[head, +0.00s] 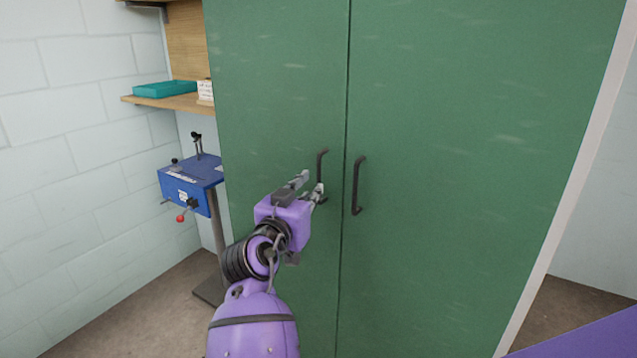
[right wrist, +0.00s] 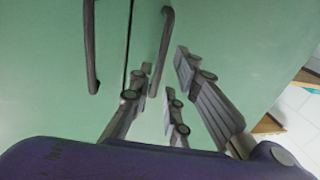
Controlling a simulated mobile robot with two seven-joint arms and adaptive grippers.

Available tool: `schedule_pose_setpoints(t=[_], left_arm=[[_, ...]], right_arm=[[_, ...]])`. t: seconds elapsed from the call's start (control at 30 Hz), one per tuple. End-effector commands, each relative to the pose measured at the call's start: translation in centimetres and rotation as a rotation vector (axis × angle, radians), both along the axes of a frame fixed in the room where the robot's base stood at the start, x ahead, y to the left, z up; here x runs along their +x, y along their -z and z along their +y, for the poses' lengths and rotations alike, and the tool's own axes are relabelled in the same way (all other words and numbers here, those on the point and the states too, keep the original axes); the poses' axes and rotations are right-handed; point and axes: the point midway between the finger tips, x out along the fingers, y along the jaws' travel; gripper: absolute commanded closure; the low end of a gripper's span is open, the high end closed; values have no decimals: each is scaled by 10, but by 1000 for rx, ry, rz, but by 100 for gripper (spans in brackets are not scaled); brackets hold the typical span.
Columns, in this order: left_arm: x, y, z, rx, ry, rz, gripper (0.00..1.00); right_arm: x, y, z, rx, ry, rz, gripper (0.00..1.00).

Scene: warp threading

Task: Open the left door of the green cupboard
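The tall green cupboard has two flat doors that meet at a vertical seam, and both look shut. The left door (head: 275,100) has a dark bar handle (head: 321,163) beside the seam. My right gripper (head: 311,183) is at this handle, its fingers pointing at the door. In the right wrist view the fingers (right wrist: 164,62) are spread open, and the left door's handle (right wrist: 166,30) shows between their tips. I cannot tell whether a finger touches it. The lower part of the handle is partly hidden by a finger in the head view. My left gripper is not in view.
The right door (head: 450,120) has its own handle (head: 357,185) close by, across the seam. A blue machine on a post (head: 187,190) stands left of the cupboard. Above it is a wooden shelf (head: 165,102) with a teal tray (head: 165,89).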

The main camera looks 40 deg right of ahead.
Motion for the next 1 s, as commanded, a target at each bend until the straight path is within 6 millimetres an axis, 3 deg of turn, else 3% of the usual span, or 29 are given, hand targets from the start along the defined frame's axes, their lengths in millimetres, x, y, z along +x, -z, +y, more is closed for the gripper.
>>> schedule_pose_setpoints(t=[0.2, 0.4, 0.73, 0.87, 1.0], left_arm=[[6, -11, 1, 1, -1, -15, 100], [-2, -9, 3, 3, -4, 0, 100], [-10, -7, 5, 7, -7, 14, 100], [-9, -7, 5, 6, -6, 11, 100], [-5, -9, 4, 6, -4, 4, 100]], right_arm=[[20, -4, -31, -2, 0, -2, 83], [32, -2, -48, -2, -1, 0, 83], [34, 0, -52, -1, -2, 0, 83], [34, 0, -52, -1, -2, 0, 100], [34, 0, -51, -1, -2, 0, 100]])
